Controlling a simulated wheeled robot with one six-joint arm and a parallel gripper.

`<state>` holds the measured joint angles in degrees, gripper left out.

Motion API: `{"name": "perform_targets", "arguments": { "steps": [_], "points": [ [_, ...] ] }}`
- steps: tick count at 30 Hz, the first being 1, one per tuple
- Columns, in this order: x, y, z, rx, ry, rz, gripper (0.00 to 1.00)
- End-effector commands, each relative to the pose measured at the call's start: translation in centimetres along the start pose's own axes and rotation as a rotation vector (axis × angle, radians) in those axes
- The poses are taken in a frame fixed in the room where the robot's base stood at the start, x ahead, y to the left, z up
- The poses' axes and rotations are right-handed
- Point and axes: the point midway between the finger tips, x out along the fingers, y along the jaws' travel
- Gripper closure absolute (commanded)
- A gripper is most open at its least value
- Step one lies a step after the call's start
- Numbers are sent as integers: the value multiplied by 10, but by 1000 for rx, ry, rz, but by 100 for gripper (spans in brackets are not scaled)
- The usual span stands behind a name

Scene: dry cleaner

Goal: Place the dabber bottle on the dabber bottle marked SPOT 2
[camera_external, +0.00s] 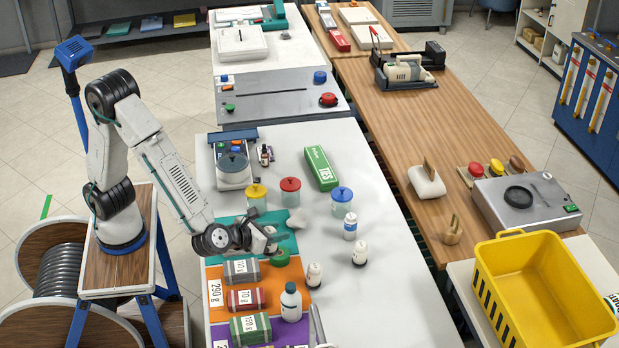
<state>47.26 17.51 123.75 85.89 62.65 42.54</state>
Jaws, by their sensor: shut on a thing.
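My gripper (270,241) is low over the teal section of the coloured mat, at the left of the white table. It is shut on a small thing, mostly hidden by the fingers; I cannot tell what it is. A round green thing (281,258) is just below the fingertips. Two small white bottles with dark markings stand to the right of my gripper, one nearer (314,276) and one further right (360,253). A white bottle with a blue cap and band (350,227) stands behind them. Their labels are too small to read, so I cannot tell which is SPOT 2.
Lidded jars with yellow (256,198), red (290,192) and blue (342,200) tops stand behind. Weight-labelled rolls (246,299) and a clear bottle (291,303) lie or stand in front. A green box (321,169) is at the back. The table's front right is clear.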

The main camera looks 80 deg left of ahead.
Motion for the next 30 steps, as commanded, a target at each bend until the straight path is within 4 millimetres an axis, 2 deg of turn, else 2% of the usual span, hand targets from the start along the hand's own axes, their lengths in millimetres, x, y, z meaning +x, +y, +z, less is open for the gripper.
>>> {"name": "perform_targets", "arguments": {
  "steps": [1,3,6,8,11,24,30],
  "points": [
    [-2,17,-4,-1,-1,23,88],
    [-3,35,-10,-6,-3,52,88],
    [-2,49,-18,-9,-7,83,88],
    [0,52,-18,-17,-11,94,88],
    [10,42,-14,-37,-18,101,88],
    [83,-41,6,-38,-18,99,88],
    [97,-58,10,-36,-17,98,88]
  ]
}}
